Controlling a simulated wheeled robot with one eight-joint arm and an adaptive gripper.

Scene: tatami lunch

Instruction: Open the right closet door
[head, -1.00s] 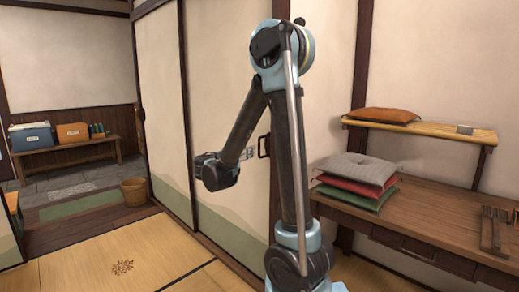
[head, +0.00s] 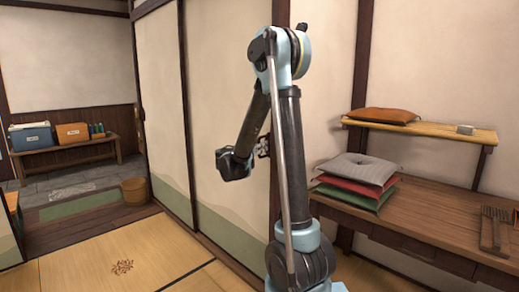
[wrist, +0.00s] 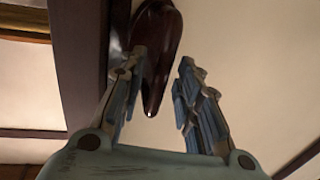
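The right closet door (head: 225,90) is a cream panel with a green lower band, and it stands in its dark frame. Its handle (wrist: 158,28), a dark red-brown glossy grip, shows in the wrist view. My gripper (wrist: 163,57) is open, its two fingers spread to either side of the handle's lower end. The left finger overlaps the handle's edge in this view; I cannot tell whether it touches. The right finger is apart from it. In the head view my arm hides most of the gripper and the handle.
The left closet door (head: 160,90) stands beside the right one. A wooden desk (head: 430,205) with stacked cushions (head: 358,170) and a shelf (head: 430,130) is at the right. A wooden bucket (head: 134,190) stands left.

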